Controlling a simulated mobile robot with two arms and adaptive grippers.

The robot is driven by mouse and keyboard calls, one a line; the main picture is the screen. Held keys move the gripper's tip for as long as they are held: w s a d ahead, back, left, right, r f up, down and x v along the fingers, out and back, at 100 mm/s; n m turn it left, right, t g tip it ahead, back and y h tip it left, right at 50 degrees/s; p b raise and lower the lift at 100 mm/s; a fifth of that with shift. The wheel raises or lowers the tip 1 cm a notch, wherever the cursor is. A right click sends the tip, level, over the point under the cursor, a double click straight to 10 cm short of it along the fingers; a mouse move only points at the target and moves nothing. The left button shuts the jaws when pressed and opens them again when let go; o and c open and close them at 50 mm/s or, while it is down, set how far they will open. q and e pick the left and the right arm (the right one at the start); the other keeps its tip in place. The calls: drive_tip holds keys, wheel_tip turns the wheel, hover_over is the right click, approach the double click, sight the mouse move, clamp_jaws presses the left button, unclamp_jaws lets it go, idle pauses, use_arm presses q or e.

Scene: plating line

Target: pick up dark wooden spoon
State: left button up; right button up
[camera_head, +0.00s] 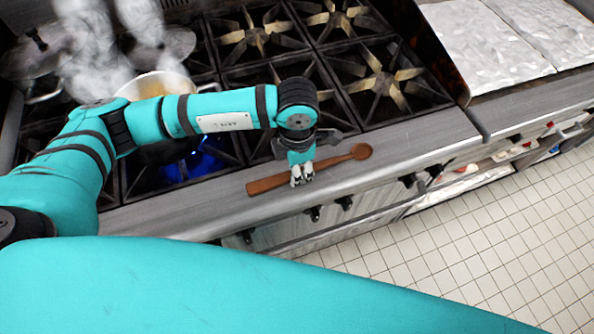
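The dark wooden spoon (335,159) lies along the front steel ledge of the stove, with its bowl to the right and its broad handle end to the left. My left gripper (302,175) is over the middle of the spoon, pointing down. Its two fingertips are close together and cover a short part of the handle. I cannot tell whether they grip it or only stand around or over it. The spoon appears to be at ledge level. My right gripper is not in view.
Behind the ledge is a gas stove with black grates (255,38); a blue flame (195,160) burns at the left front. A steaming pot (158,85) stands behind my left arm. Knobs (345,202) line the front. A steel counter (520,100) is at right; tiled floor (450,250) lies below.

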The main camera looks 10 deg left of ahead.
use_arm(q)
clamp_jaws()
drive_tip(key=shift+r, duration=0.1)
